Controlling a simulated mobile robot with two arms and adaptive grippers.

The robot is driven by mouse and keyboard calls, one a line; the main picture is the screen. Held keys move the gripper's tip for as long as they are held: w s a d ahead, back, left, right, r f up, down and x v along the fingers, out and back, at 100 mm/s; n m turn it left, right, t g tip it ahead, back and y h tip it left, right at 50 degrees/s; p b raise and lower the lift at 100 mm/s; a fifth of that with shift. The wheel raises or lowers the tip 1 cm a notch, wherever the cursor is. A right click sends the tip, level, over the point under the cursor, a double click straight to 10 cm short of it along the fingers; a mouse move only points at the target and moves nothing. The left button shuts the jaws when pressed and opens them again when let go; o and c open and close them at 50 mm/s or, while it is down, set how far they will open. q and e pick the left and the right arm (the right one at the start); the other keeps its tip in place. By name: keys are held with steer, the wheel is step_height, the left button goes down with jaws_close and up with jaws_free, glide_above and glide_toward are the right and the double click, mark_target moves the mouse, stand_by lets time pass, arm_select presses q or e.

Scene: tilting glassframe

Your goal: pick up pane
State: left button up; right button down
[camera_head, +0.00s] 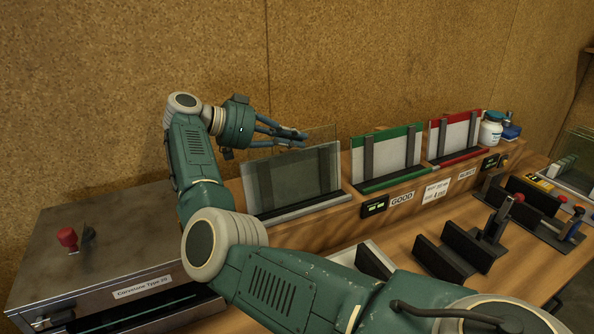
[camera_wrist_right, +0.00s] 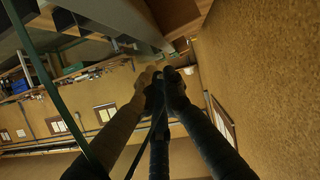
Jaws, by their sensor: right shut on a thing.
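My right gripper (camera_head: 300,134) reaches in above the leftmost rack (camera_head: 318,205), with its fingers pointing right. Its fingers are shut on a clear glass pane (camera_head: 322,134), whose upper part shows faintly behind and above the rack. The pane's lower part is hidden behind the greyish glass (camera_head: 290,178) standing in that rack, so I cannot tell whether it is clear of the rack. In the right wrist view the fingers (camera_wrist_right: 165,80) come together, and a thin green glass edge (camera_wrist_right: 50,90) runs along the left. My left gripper is not in view.
A green-edged rack (camera_head: 385,150) marked GOOD and a red-edged rack (camera_head: 455,135) stand to the right. A metal machine (camera_head: 90,250) with a red knob is at left. Black fixtures (camera_head: 460,245) stand in front. A cork-like wall (camera_head: 350,60) rises close behind.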

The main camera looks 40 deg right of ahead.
steer(key=shift+r, duration=0.1)
steer(key=shift+d+r, duration=0.1)
steer(key=shift+r, duration=0.4)
step_height(320, 180, up, 8)
steer(key=shift+f+b, duration=0.2)
steer(key=shift+b, duration=0.55)
steer(key=shift+r, duration=0.65)
